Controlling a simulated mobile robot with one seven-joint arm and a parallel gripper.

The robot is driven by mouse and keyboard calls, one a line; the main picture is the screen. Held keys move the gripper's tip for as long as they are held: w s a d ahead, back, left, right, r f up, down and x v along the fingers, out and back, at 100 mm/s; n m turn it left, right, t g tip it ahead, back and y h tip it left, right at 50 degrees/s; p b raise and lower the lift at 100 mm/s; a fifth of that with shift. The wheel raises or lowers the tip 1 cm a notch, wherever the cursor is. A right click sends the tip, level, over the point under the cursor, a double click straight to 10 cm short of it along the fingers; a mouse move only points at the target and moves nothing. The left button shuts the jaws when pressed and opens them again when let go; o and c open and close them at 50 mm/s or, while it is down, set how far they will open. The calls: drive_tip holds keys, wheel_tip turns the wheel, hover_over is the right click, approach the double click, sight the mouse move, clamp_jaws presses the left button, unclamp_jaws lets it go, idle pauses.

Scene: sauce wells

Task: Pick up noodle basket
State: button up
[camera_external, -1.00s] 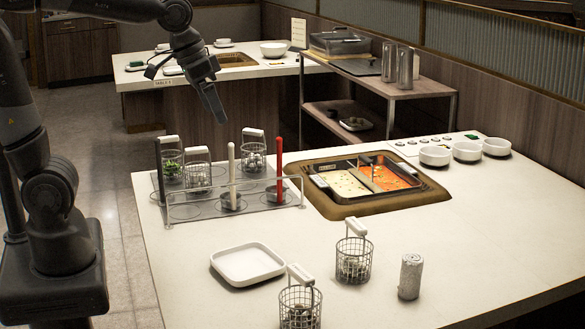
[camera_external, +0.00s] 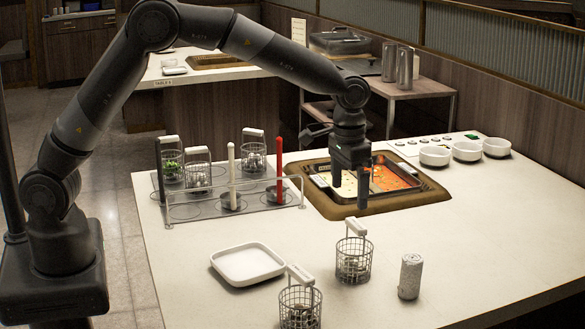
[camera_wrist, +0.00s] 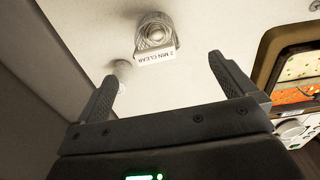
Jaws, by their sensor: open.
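Wire noodle baskets with white handles stand in two places. One basket (camera_external: 353,262) is on the counter below my gripper, and another (camera_external: 299,307) is nearer the front edge. Several more, one of them with green contents (camera_external: 171,168), stand in the clear rack at the left. My gripper (camera_external: 350,200) points down above the counter at the pot's front edge, open and empty, apart from every basket. In the wrist view, a basket with a white handle tag reading "2 MIN CLEAR" (camera_wrist: 155,35) lies beyond the open fingers (camera_wrist: 163,70).
A divided pot (camera_external: 345,185) with pale and red broth is sunk in the counter; it also shows at the wrist view's right (camera_wrist: 298,68). A white square plate (camera_external: 247,264), a grey cylinder (camera_external: 410,277) and white bowls (camera_external: 467,151) stand around. The counter's right front is clear.

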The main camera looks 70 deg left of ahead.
drive_tip(key=f, duration=0.1)
drive_tip(key=w+d+f, duration=0.1)
drive_tip(key=f, duration=0.1)
drive_tip(key=shift+w+d+f, duration=0.25)
drive_tip(key=shift+w+f, duration=0.1)
hover_over(355, 246)
wheel_tip(355, 246, down, 5)
drive_tip(key=shift+d+r, duration=0.1)
drive_tip(key=shift+r, duration=0.05)
drive_tip(key=shift+f, duration=2.9)
drive_tip(key=shift+c, duration=0.6)
drive_tip(key=c, duration=1)
drive_tip(key=shift+c, duration=0.4)
drive_tip(key=shift+r, duration=0.2)
